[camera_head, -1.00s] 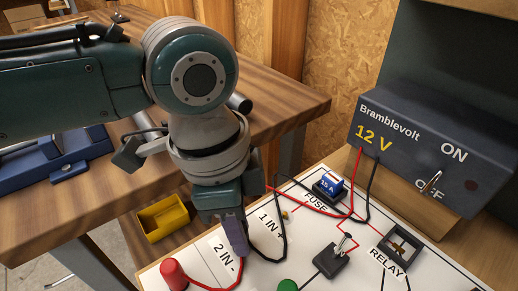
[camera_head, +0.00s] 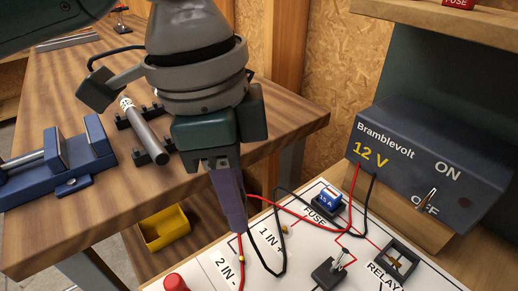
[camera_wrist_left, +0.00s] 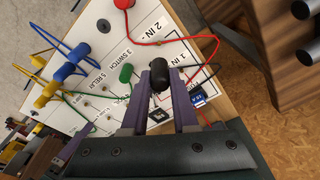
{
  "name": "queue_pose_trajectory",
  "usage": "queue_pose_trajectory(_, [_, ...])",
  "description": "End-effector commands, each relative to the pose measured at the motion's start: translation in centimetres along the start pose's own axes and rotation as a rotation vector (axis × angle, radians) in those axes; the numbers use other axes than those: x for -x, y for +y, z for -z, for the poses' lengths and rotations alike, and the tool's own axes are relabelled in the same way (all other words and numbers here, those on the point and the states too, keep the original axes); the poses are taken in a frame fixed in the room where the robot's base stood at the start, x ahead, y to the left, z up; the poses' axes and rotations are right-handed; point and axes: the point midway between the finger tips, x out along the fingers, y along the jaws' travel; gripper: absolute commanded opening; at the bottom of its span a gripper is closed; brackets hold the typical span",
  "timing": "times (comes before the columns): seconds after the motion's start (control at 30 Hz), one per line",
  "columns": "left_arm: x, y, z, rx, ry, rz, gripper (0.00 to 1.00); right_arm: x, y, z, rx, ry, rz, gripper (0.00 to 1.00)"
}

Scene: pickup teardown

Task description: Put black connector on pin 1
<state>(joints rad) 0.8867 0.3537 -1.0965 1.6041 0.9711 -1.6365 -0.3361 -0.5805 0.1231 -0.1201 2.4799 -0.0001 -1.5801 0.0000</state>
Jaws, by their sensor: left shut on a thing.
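My left gripper (camera_head: 233,222) is over the left part of the white board (camera_head: 205,282), near the 1 IN and 2 IN labels, fingers down. In the left wrist view its purple fingers (camera_wrist_left: 160,92) are shut on the black connector (camera_wrist_left: 160,74). The connector is hidden behind the fingers in the head view; its black wire (camera_head: 266,262) loops below. Pin 1 (camera_head: 283,229), a small brass post beside the 1 IN label (camera_head: 270,241), is bare. The connector appears above the board, apart from pin 1. My right gripper is not in view.
A red connector (camera_head: 176,283) stands at the board's left, its red wire (camera_head: 241,245) running past my fingers. The fuse (camera_head: 328,203), relay (camera_head: 397,258) and toggle switch (camera_head: 330,272) lie to the right. The Bramblevolt 12 V supply (camera_head: 430,165) stands behind.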

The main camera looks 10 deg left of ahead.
Motion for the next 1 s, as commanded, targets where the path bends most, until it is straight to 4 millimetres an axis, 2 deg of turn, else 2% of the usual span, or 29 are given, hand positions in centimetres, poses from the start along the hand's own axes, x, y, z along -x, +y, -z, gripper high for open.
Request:
queue_pose_trajectory(0.03, [2.0, -0.1, 0.3, -0.003, 0.003, 0.006, 0.0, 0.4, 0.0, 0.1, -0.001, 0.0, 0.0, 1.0])
queue_pose_trajectory(0.2, [6.5, -0.1, 0.9, -0.001, 0.003, 0.004, 0.0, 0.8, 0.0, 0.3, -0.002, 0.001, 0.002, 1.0])
queue_pose_trajectory(0.4, [9.7, -0.1, 1.2, 0.0, 0.002, 0.001, 0.0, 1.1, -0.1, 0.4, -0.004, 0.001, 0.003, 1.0])
queue_pose_trajectory(0.6, [11.0, 0.0, 1.3, 0.001, 0.0, -0.001, 0.0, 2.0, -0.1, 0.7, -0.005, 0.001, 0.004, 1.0])
queue_pose_trajectory(1.0, [10.6, 0.0, 1.3, 0.001, 0.0, -0.001, 0.0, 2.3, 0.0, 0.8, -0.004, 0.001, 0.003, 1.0])
